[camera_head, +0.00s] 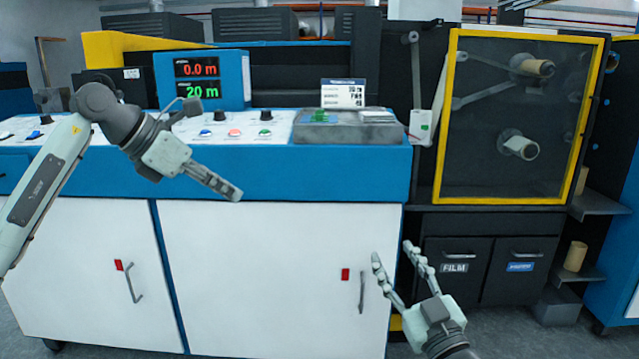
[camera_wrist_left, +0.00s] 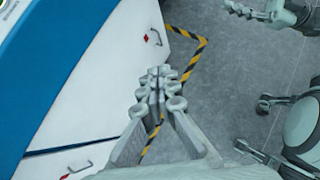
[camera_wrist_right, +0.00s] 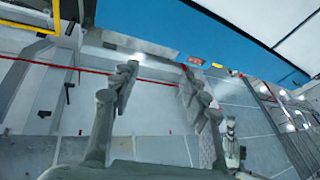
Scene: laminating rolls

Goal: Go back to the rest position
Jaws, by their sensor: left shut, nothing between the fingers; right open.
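My left gripper (camera_head: 232,193) is shut and empty in the head view. It hangs in front of the blue front edge of the console, pointing right and slightly down. In the left wrist view its fingers (camera_wrist_left: 160,90) are together, above the floor beside the white cabinet. My right gripper (camera_head: 392,252) is open and empty in the head view, low in front of the white cabinet's right end, with its fingers pointing up. In the right wrist view its two fingers (camera_wrist_right: 158,82) stand wide apart with nothing between them.
The console (camera_head: 280,178) has knobs, buttons and a display (camera_head: 200,80) reading 0.0 m and 20 m. Right of it is a yellow-framed window (camera_head: 437,130) with rolls behind. Below are bins, one labelled FILM (camera_head: 454,268). Grey floor (camera_wrist_left: 235,75) with black-yellow tape lies in front.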

